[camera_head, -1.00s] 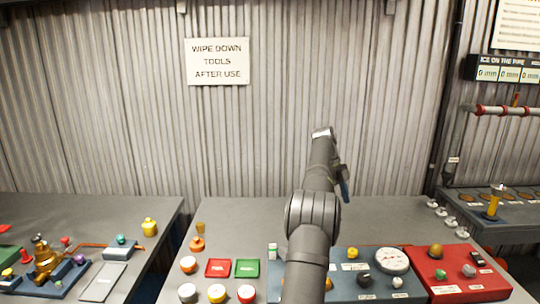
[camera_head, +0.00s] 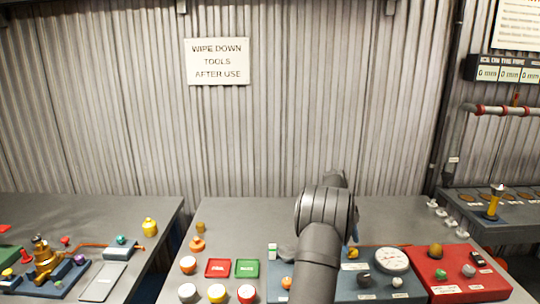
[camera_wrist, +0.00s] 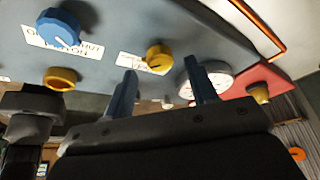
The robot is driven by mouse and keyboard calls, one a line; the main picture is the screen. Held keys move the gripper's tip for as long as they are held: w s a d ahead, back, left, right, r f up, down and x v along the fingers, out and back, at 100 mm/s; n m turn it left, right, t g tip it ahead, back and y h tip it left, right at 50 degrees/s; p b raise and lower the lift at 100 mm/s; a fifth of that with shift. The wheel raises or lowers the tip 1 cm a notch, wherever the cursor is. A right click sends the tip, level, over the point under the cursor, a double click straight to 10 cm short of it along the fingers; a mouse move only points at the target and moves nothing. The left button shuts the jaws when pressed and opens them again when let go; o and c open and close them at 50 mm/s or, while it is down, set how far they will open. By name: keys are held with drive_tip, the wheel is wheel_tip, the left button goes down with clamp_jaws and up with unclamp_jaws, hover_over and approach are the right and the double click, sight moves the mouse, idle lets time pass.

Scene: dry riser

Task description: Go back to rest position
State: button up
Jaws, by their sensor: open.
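My gripper shows in the wrist view (camera_wrist: 163,75) with its two blue fingers apart and nothing between them. The fingers stand out against a blue-grey panel (camera_wrist: 110,20) that fills the upper part of that view. In the head view my arm rises from the bottom, right of centre. It hides most of my gripper; only a small blue part (camera_head: 353,236) shows beside the arm, in front of the panel's back area. I cannot tell from these frames how far the fingers are from the panel.
The panel carries a blue knob (camera_wrist: 58,27), a yellow knob (camera_wrist: 157,57) and a round gauge (camera_head: 392,260). A red panel (camera_head: 460,272) lies to its right. The bench behind the trays is mostly clear.

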drive_tip(key=shift+x, duration=1.1)
drive_tip(key=shift+f+n, duration=0.2)
drive_tip(key=shift+n, duration=0.1)
drive_tip(key=n, duration=0.2)
drive_tip(key=n+t+h, duration=0.1)
drive_tip(key=shift+s+a+r+n, duration=0.1)
drive_tip(key=shift+s+n, duration=0.1)
drive_tip(key=shift+n, duration=0.2)
drive_tip(key=n+t, duration=0.1)
drive_tip(key=n, duration=0.2)
drive_tip(key=shift+s+n+t, duration=0.15)
drive_tip(key=shift+n+t, duration=0.15)
drive_tip(key=shift+t, duration=0.1)
drive_tip(key=n+t, duration=0.1)
drive_tip(key=n, duration=0.3)
drive_tip(key=shift+s, duration=0.15)
drive_tip(key=shift+s+n+t, duration=0.1)
drive_tip(key=shift+n+t, duration=0.7)
drive_tip(key=shift+n, duration=0.7)
